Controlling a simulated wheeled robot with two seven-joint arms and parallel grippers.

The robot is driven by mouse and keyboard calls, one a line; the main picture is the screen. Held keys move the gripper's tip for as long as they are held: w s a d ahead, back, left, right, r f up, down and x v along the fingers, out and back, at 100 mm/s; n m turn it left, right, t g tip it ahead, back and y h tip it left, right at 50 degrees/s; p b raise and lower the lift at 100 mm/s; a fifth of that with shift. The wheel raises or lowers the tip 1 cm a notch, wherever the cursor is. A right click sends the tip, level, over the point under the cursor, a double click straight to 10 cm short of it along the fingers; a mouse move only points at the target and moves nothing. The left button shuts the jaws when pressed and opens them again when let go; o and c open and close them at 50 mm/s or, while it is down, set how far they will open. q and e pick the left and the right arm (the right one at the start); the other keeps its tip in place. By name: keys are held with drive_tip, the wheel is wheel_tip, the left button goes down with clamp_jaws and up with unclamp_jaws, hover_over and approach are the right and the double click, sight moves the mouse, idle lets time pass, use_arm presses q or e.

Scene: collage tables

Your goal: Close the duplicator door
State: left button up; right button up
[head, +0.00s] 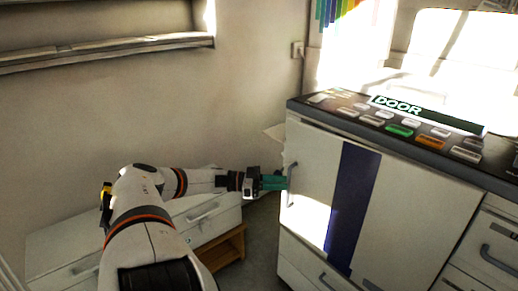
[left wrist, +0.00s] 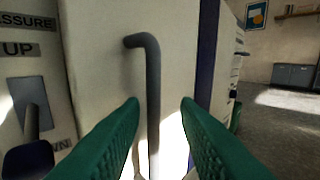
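The duplicator is a large white machine with a dark blue vertical stripe (head: 352,200) and a control panel whose display (head: 425,113) reads "DOOR". Its white door (head: 312,160) has a dark bar handle (head: 290,185) near the left edge. My left gripper (head: 283,183) has green fingers and is at this handle. In the left wrist view the door (left wrist: 105,60) fills the middle, and the grey handle (left wrist: 152,100) stands between the two spread fingers (left wrist: 160,105). No clear grip shows. I cannot tell whether the door is fully flush. My right gripper is out of view.
A low white drawer cabinet (head: 70,245) stands along the wall under my left arm, with a small wooden piece (head: 225,250) beside it. A lever (left wrist: 35,115) with "UP" lettering is left of the door. Open floor (left wrist: 275,120) shows at right in the wrist view.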

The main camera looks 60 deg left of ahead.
use_arm(q)
drive_tip(key=p+v, duration=0.1)
drive_tip(key=v, duration=0.8)
drive_tip(key=shift+p, duration=0.4)
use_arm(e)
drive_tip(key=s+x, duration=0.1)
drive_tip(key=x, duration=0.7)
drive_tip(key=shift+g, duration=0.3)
use_arm(q)
drive_tip(key=shift+a, duration=0.1)
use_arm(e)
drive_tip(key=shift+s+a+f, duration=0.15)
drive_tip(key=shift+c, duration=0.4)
